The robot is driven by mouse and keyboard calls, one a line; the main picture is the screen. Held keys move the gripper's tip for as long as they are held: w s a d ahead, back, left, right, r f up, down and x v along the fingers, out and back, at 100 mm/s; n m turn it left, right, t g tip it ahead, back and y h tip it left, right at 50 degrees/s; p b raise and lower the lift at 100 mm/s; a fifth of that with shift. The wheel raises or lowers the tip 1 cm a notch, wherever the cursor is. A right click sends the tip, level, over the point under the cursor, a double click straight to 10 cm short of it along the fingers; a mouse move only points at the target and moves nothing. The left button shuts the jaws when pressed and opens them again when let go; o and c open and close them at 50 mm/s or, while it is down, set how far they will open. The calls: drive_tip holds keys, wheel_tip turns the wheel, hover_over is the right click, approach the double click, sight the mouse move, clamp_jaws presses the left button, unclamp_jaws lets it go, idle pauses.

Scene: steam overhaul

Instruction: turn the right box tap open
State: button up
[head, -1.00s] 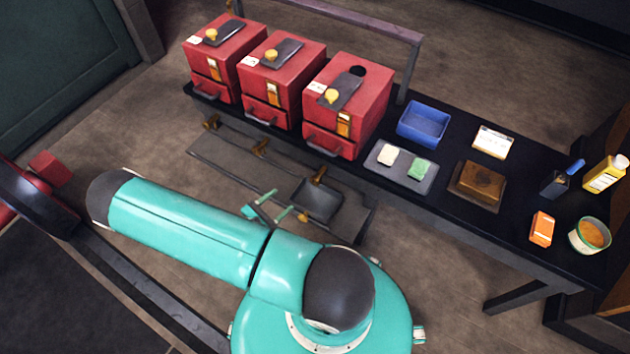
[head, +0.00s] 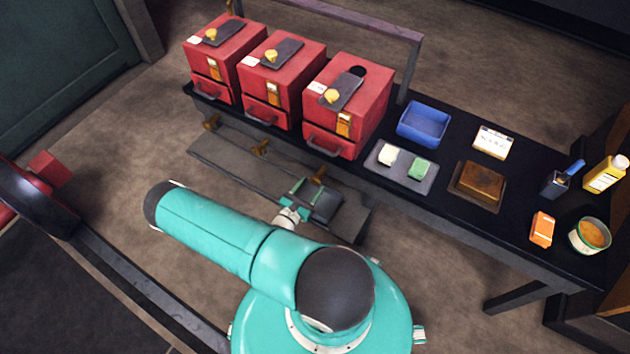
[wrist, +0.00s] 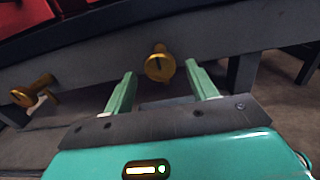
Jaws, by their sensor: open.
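Three red boxes stand in a row on the dark bench, and the right box (head: 348,100) has its dark lid plate swung aside from a round hole. Brass taps stick out of the bench front below the boxes. The right tap (head: 318,174) is also in the wrist view (wrist: 159,66), ahead of the fingers and a little beyond their tips. My gripper (head: 306,192) is below and in front of this tap. In the wrist view my gripper (wrist: 162,82) is open and empty, with one finger on each side of the tap's line. No contact shows.
The middle tap (head: 260,146) is to the left and shows in the wrist view (wrist: 36,90). A dark tray (head: 326,208) sits on the low shelf (head: 235,163) under the taps. A blue bin (head: 424,124) and a sponge tray (head: 400,168) stand on the bench.

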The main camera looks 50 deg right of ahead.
sight(314, 183)
drive_tip(key=shift+w+d, duration=0.2)
drive_tip(key=shift+d, duration=1.75)
drive_tip(key=c, duration=0.9)
drive_tip(key=shift+c, duration=0.2)
